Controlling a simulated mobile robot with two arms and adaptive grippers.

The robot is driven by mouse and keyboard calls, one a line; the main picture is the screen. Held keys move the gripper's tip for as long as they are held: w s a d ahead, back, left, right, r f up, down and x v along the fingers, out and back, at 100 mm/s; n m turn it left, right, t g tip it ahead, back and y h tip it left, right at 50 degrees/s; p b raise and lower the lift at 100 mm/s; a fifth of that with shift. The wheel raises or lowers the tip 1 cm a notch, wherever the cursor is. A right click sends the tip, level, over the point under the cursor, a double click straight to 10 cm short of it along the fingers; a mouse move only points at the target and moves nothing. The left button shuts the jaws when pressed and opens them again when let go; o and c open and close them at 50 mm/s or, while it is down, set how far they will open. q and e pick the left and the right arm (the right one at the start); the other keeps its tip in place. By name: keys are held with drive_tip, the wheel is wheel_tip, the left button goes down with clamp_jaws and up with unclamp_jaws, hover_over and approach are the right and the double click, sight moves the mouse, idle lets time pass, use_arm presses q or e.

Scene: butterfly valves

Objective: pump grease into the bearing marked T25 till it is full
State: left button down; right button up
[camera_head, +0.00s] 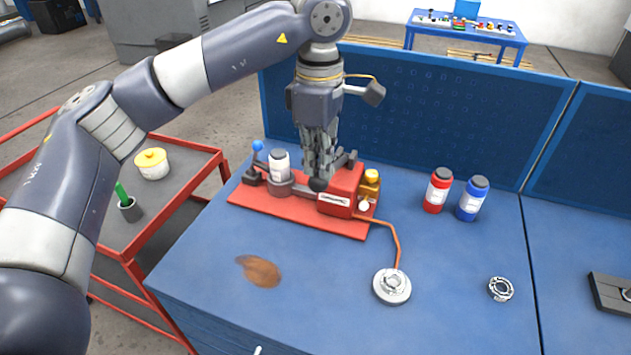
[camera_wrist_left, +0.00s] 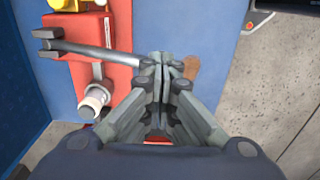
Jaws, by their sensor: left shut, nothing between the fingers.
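A red grease pump (camera_head: 345,188) stands on a red base plate (camera_head: 268,205); both show in the wrist view, the plate red (camera_wrist_left: 118,78). A grey lever (camera_wrist_left: 95,52) runs across the pump to my fingertips in the wrist view. My left gripper (camera_head: 319,180) points down over the pump, shut and empty, its tips close to a dark knob (camera_head: 318,185); I cannot tell if they touch. An orange hose (camera_head: 393,238) runs from the pump to a round metal bearing fixture (camera_head: 391,287). A loose bearing (camera_head: 501,289) lies to the right. No T25 mark is readable. My right gripper is not in view.
A white bottle (camera_head: 279,164) and a blue-knobbed lever (camera_head: 257,158) stand at the plate's left end. Red (camera_head: 438,192) and blue (camera_head: 472,200) bottles stand at the right. A brown stain (camera_head: 260,271) marks the blue tabletop (camera_head: 320,300). A blue panel (camera_head: 460,110) borders the back.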

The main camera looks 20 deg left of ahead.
use_arm(q)
drive_tip(key=shift+f, duration=0.2)
wheel_tip(320, 180, down, 8)
drive_tip(key=s+b, duration=0.2)
drive_tip(key=b, duration=0.5)
drive_tip(key=r+p, duration=0.2)
drive_tip(key=w+r+p, duration=0.1)
drive_tip(key=r+p, duration=0.1)
drive_tip(key=r, duration=0.1)
drive_tip(key=w+r+p, duration=0.1)
drive_tip(key=r+p, duration=0.1)
drive_tip(key=r, duration=0.1)
drive_tip(key=shift+r, duration=0.15)
idle(0.4)
wheel_tip(320, 180, up, 6)
drive_tip(key=p, duration=0.4)
drive_tip(key=shift+r, duration=0.1)
idle(0.4)
